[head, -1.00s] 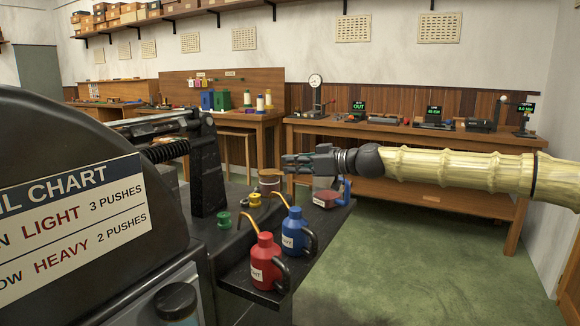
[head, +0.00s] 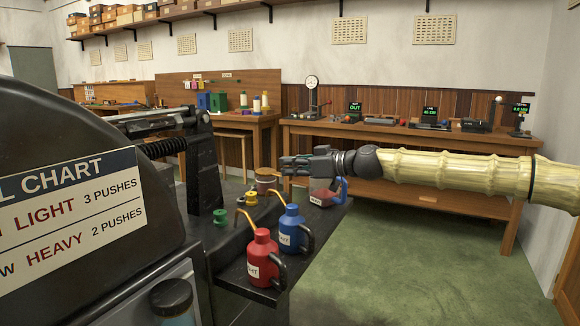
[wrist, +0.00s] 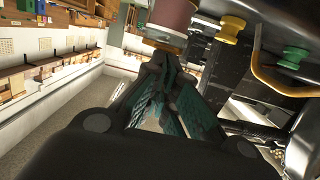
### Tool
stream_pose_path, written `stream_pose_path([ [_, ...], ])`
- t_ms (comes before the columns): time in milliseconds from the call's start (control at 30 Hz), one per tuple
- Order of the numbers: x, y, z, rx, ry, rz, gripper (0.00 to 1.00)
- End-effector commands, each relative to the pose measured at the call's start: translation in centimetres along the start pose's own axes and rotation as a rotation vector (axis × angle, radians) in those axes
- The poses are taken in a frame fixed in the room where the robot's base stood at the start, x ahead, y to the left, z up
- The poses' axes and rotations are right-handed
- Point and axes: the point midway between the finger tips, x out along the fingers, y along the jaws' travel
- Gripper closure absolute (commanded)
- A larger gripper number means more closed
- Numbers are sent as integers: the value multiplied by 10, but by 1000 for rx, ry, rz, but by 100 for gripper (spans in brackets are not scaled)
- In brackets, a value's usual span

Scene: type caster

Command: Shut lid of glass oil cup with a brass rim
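The glass oil cup (head: 267,182) is a small reddish-brown cylinder with a brass-coloured rim, on the dark machine ledge in the head view. In the wrist view a reddish cylinder with a brass-coloured rim (wrist: 172,17), apparently the same cup, stands just beyond my fingertips. I cannot make out its lid or the lid's angle. My gripper (head: 284,164) is level, pointing left, close above and to the right of the cup in the head view. In the wrist view its fingers (wrist: 160,62) converge at the tips with nothing visible between them. Contact with the cup cannot be told.
Green (head: 220,217) and yellow (head: 250,199) knob-like fittings stand beside the cup. A red can (head: 262,260) and a blue can (head: 291,230) with spouts stand on the ledge in front. A red container (head: 321,196) sits below my gripper. Green floor to the right is clear.

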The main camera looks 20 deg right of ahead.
Motion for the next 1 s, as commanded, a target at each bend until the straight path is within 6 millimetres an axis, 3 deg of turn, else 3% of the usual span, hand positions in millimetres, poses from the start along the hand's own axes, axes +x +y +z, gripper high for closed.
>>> stream_pose_path([
  [67,1,-1,7,6,-14,-6,100],
  [367,-2,-4,-41,-2,-4,-10,100],
  [1000,-74,-3,0,-3,3,-6,100],
])
